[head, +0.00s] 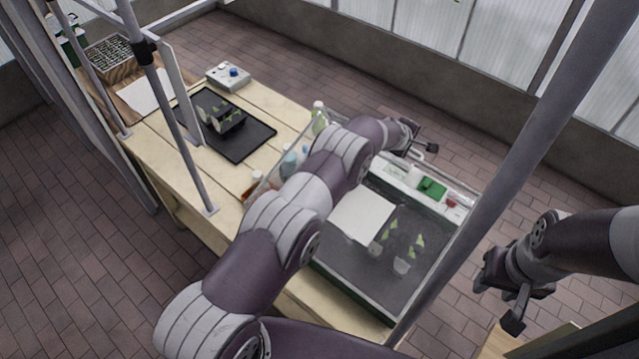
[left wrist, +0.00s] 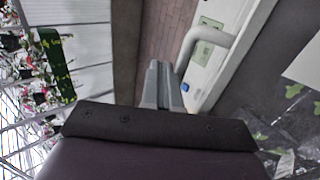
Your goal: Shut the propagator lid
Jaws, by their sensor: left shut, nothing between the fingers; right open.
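The propagator (head: 345,275) stands on the table, a dark tray with a clear cover around it, seen in the middle of the head view. Seedlings in clear pots and a white sheet show inside. My left arm hides part of the cover, so I cannot tell the lid's exact angle. My left gripper (head: 425,147) is shut and empty at the propagator's far edge. In the left wrist view its closed fingers (left wrist: 161,84) are beside a pale curved handle (left wrist: 207,40); contact is unclear. My right gripper (head: 499,300) is open and empty, right of the propagator.
The wooden table (head: 160,150) holds a black tray (head: 255,139) with dark pots, a control box (head: 228,76) and bottles (head: 319,118) by the propagator. Thin grey posts (head: 490,150) cross the space. The brick floor beyond is clear.

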